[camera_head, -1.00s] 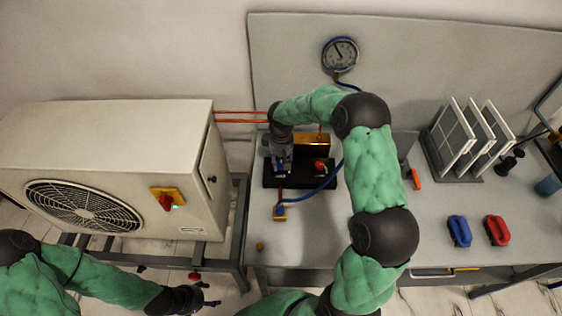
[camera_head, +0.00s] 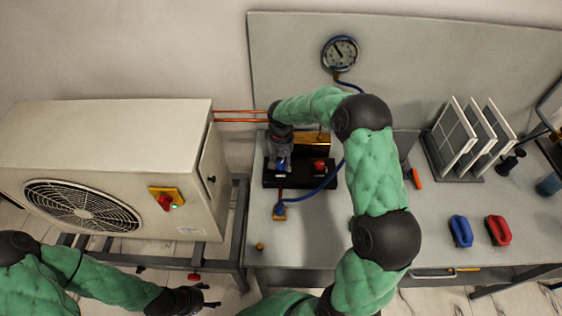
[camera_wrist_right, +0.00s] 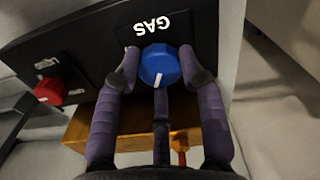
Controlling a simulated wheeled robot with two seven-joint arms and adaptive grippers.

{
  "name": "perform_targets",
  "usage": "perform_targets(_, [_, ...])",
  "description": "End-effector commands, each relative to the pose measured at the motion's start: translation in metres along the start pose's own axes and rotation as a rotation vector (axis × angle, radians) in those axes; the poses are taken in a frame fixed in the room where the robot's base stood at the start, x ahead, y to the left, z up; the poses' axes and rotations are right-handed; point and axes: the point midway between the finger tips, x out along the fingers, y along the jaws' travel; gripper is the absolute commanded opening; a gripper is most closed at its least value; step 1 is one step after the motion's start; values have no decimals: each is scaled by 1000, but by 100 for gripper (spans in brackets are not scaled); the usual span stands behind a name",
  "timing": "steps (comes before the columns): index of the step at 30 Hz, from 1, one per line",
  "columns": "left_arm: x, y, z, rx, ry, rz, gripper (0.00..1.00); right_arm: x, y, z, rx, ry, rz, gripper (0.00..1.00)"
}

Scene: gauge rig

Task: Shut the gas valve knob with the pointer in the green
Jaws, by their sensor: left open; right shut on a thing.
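The blue gas valve knob (camera_wrist_right: 161,66) sits by the GAS label (camera_wrist_right: 162,24) on a black panel (camera_wrist_right: 85,42). Its white mark points toward the bottom of the right wrist view. My right gripper (camera_wrist_right: 163,75) is shut on the knob, one finger on each side. In the head view the right gripper (camera_head: 281,163) is over the left part of the black block (camera_head: 326,179). The round gauge (camera_head: 341,53) is on the back panel with a dark pointer leaning up-left; its coloured zones are too small to tell. My left gripper (camera_head: 210,297) is open and empty at the bottom.
A red knob (camera_wrist_right: 50,91) is on the same panel. A blue hose (camera_head: 312,193) runs to a small fitting (camera_head: 280,213) in front. A white outdoor unit (camera_head: 105,165) stands left. A plate rack (camera_head: 462,150) and blue and red clamps (camera_head: 460,231) are right.

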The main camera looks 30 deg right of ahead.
Motion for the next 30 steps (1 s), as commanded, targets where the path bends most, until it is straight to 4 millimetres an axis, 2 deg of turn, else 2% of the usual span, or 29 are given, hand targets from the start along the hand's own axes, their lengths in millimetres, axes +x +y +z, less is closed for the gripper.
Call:
perform_targets(5, [0, 0, 0, 0, 0, 0, 65, 0, 0, 0, -2, 0, -1, 8])
perform_targets(6, [0, 0, 0, 0, 0, 0, 65, 0, 0, 0, -2, 0, -1, 52])
perform_targets(7, [0, 0, 0, 0, 0, 0, 65, 0, 0, 0, -2, 0, -1, 60])
perform_targets(8, [0, 0, 0, 0, 0, 0, 65, 0, 0, 0, -2, 0, 0, 64])
perform_targets(20, [0, 0, 0, 0, 0, 0, 65, -4, 0, 0, -3, 1, 0, 64])
perform_targets(23, [0, 0, 0, 0, 0, 0, 65, -15, 0, -1, -3, 4, 0, 64])
perform_targets(30, [0, 0, 0, 0, 0, 0, 65, -62, 0, -1, -2, 5, -1, 64])
